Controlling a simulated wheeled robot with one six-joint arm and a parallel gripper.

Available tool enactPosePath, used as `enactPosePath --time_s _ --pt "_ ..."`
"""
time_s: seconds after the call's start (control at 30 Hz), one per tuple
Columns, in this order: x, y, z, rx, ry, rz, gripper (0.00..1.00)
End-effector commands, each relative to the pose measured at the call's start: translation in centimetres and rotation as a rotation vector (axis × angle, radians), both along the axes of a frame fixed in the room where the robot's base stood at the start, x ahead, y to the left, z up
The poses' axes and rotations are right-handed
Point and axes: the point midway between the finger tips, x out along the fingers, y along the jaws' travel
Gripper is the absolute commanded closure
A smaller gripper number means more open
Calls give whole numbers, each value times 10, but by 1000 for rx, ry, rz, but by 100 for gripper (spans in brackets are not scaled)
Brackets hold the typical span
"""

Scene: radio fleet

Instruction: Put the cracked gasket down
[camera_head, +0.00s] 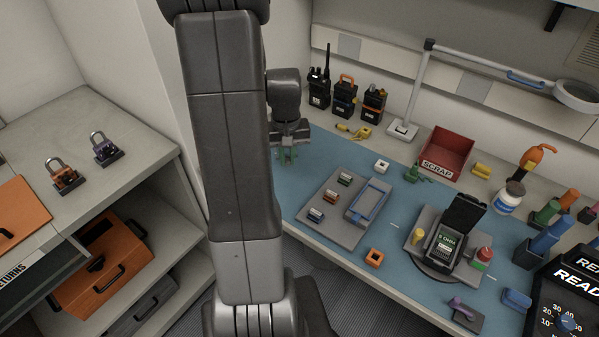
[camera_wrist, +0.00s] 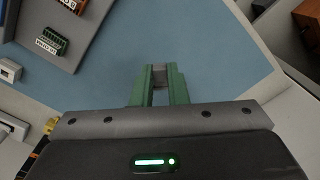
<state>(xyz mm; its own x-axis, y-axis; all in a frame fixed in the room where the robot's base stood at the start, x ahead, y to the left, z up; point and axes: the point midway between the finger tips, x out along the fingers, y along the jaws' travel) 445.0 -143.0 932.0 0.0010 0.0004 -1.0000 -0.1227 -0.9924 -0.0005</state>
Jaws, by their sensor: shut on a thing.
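My gripper (camera_head: 288,158) hangs over the left end of the blue bench mat, at the back, partly beside my arm. In the wrist view my gripper's green fingers (camera_wrist: 159,88) are shut on a small grey piece, taken as the cracked gasket (camera_wrist: 158,75). Only a little of it shows between the fingertips, and no crack can be made out. Blue mat (camera_wrist: 215,50) lies bare beyond the fingertips. I cannot tell how high the piece is above the mat.
A grey tray (camera_head: 315,228) with small modules lies right of my gripper. A red SCRAP bin (camera_head: 447,152) stands at the back. Radios (camera_head: 345,97) stand behind. The mat near my gripper is clear.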

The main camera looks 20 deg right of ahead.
Motion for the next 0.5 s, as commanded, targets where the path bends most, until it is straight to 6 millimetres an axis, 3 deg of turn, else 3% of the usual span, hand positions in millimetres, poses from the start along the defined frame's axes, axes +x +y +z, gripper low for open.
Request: enactPosePath --time_s 0.1,0.5 --pt "0 0 -18 0 2 0 100" --pt "0 0 -59 0 1 0 100"
